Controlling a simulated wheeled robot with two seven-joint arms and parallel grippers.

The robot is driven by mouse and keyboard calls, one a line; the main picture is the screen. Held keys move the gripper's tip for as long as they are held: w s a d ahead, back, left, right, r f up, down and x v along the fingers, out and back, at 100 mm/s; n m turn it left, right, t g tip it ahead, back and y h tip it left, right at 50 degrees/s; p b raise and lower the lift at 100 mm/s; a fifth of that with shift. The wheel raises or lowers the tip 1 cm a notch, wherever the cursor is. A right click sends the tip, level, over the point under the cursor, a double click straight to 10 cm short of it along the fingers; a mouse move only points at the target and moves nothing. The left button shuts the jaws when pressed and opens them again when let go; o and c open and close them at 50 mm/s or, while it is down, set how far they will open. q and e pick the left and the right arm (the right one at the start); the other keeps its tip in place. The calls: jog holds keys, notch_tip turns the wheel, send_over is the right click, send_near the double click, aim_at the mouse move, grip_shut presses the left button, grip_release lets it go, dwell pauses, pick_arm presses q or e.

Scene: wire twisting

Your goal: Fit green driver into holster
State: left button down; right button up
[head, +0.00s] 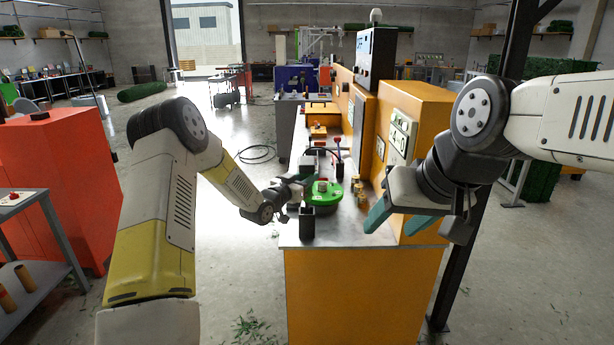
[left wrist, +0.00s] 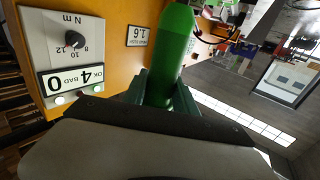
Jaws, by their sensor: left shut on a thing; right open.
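The green driver (left wrist: 178,45) shows in the left wrist view as a thick green cylinder with a rounded end. My left gripper (left wrist: 165,92) is shut on it, a teal finger at each side. In the head view my left gripper (head: 303,179) is above the bench's near left part; its grip is small there. A black upright block (head: 307,224), perhaps the holster, stands at the bench's near left edge, below and apart from the gripper. My right gripper (head: 408,213) is open and empty beside the bench's right side, teal fingers spread.
A tall orange panel (head: 415,110) with a counter rises at the bench's right. Open floor lies left.

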pick_arm(q)
jog(key=shift+f, duration=3.85)
jog(key=c, duration=0.9)
grip_release()
jog(key=shift+f, duration=0.15)
jog(key=v, duration=0.7)
jog(key=shift+s+a, duration=0.2)
jog(key=shift+s, duration=0.15)
